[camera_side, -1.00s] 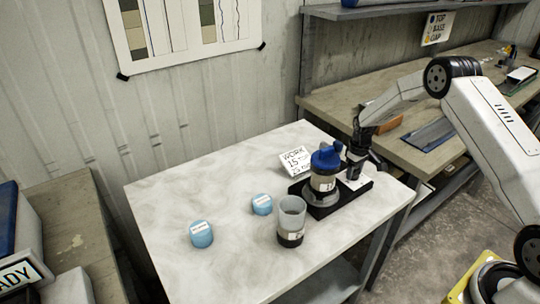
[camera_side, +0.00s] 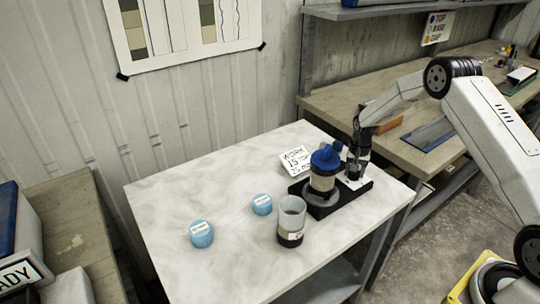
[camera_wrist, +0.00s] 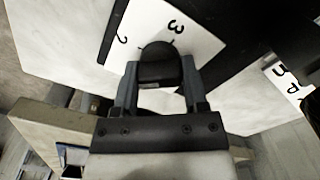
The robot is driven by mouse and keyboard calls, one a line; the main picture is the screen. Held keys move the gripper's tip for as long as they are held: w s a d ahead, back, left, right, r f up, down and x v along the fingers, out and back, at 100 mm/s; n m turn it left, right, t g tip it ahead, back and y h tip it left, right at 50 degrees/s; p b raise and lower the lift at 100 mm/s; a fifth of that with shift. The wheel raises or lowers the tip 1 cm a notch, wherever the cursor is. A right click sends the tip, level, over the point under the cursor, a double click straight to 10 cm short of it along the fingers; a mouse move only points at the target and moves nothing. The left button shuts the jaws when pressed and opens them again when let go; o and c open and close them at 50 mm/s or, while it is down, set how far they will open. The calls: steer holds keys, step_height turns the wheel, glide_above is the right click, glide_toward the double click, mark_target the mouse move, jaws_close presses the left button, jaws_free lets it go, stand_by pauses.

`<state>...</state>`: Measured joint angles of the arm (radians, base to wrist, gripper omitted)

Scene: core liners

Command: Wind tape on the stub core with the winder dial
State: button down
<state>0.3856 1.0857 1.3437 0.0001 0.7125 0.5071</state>
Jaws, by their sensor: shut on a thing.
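The winder is a black base (camera_side: 361,194) on the white table, with a round grey seat at its left end. The stub core (camera_side: 322,182), a pale grey cylinder, stands upright on that seat with a blue cap-like top (camera_side: 326,158). The winder dial is a black knob (camera_wrist: 158,62) over a white plate (camera_wrist: 185,35) marked 2 and 3. My gripper (camera_side: 354,176) is over the winder's right end, and in the wrist view my gripper (camera_wrist: 158,82) is shut on the knob. The knob's underside is hidden.
A clear cup with a dark lower part (camera_side: 290,222) stands in front of the winder. Two blue labelled cylinders (camera_side: 201,235) (camera_side: 262,204) stand to its left. A white sign (camera_side: 296,161) lies behind. The table's left half is mostly clear.

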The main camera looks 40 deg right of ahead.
steer(key=shift+m, duration=0.9)
steer(key=shift+c, duration=0.6)
jaws_free()
steer(key=shift+r, duration=0.15)
steer(key=shift+r, duration=3.8)
